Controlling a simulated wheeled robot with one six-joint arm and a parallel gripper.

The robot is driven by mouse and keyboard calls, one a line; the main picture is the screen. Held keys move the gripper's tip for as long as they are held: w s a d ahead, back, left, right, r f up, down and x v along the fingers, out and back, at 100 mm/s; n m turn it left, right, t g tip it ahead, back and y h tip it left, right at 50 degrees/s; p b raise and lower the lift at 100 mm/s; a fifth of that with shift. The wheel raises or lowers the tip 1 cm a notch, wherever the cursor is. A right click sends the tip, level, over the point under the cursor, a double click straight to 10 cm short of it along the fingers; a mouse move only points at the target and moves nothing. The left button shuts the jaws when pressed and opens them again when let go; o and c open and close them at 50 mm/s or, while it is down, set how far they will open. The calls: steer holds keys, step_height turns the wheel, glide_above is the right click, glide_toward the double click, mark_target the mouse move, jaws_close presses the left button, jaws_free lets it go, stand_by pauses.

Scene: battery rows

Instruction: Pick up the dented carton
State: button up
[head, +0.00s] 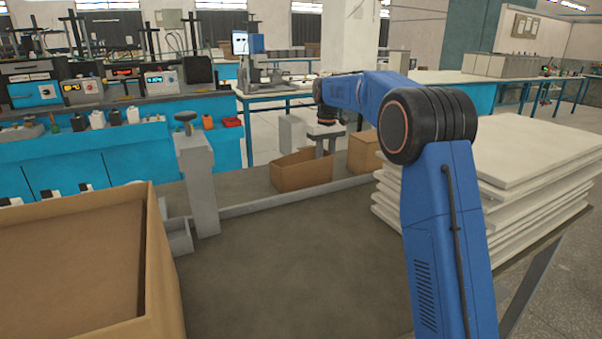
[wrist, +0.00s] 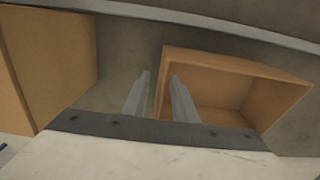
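An open-topped brown carton (head: 303,176) stands on the grey surface; it also shows in the wrist view (wrist: 235,68), right of centre. A second brown carton (head: 362,153) stands to its right in the head view and at the left of the wrist view (wrist: 50,60). No clear dent shows on either. My gripper (head: 326,150) is at the open carton, its fingers pointing down.
A large open cardboard box (head: 164,265) fills the lower left. A grey post (head: 198,180) stands behind it. A low grey rail (head: 275,200) runs across the surface in front of the cartons. Stacked pale boards (head: 530,150) stand at the right. The grey surface (head: 290,270) in front is clear.

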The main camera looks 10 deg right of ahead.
steer(key=shift+f, duration=0.8)
jaws_close()
steer(key=shift+r, duration=0.15)
